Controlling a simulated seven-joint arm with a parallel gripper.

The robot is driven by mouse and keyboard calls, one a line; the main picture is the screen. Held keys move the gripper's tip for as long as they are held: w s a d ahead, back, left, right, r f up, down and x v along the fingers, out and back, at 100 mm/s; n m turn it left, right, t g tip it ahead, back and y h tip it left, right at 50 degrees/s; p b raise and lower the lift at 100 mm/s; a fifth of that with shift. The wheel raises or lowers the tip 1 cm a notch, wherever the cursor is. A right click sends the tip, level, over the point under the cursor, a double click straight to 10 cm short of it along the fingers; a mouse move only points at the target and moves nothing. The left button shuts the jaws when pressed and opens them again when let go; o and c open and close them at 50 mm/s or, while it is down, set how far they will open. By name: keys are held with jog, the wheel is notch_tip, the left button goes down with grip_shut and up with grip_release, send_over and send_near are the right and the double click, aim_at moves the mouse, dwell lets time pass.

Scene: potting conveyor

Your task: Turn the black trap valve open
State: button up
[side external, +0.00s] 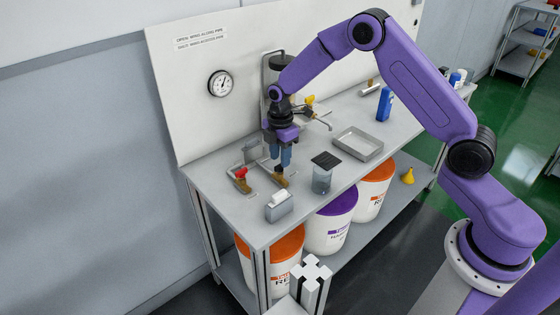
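My gripper (280,160) points straight down over the table, with its two blue fingers just above or around a brass valve body (280,181). The fingers hide the top of that brass body, so I cannot see a black handle there or which way it lies. The fingers look close together, but I cannot tell whether they hold anything. A brass valve with a red handle (241,173) sits to the left. A valve with a yellow handle (310,100) is behind, to the right of my gripper.
A lidded clear jar (322,178) stands close to the right of my gripper. A grey box (279,206) is in front, and a metal tray (358,145) is to the right. A panel with a gauge (221,84) and a wing-position sign (202,40) rises behind. Buckets stand below.

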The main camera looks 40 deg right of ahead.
jog(key=shift+f, duration=1.2)
grip_shut()
